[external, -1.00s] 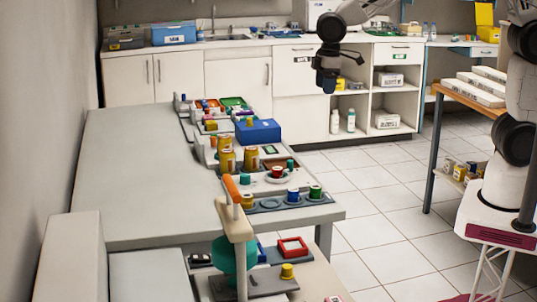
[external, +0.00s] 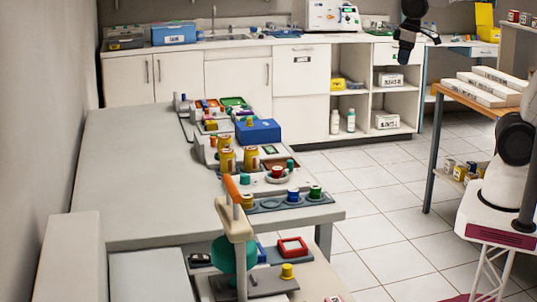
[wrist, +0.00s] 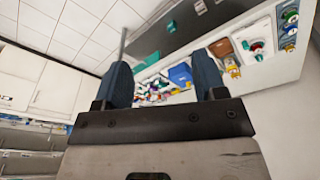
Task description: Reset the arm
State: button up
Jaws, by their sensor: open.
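My gripper (external: 405,57) hangs high at the upper right in the external view, in front of the back counter and well away from the long grey table (external: 140,165). In the wrist view its two dark blue fingers (wrist: 165,88) stand wide apart with nothing between them. The wrist view is tilted and shows the table's items beyond the fingers, among them the blue box (wrist: 180,74). The blue box also shows on the table in the external view (external: 258,131).
Yellow jars (external: 227,160) and small coloured containers stand along the table's right side. A wooden-topped shelf (external: 470,98) with white boxes stands at the right, near my base. The tiled floor (external: 375,190) between table and shelf is clear.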

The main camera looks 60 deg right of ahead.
jog(key=s+d+f+m, duration=0.1)
jog(key=s+d+m, duration=0.2)
jog(key=s, duration=0.9)
jog(key=shift+d+f+t, duration=0.15)
jog(key=shift+d+t, duration=0.15)
jog(key=shift+d, duration=1.25)
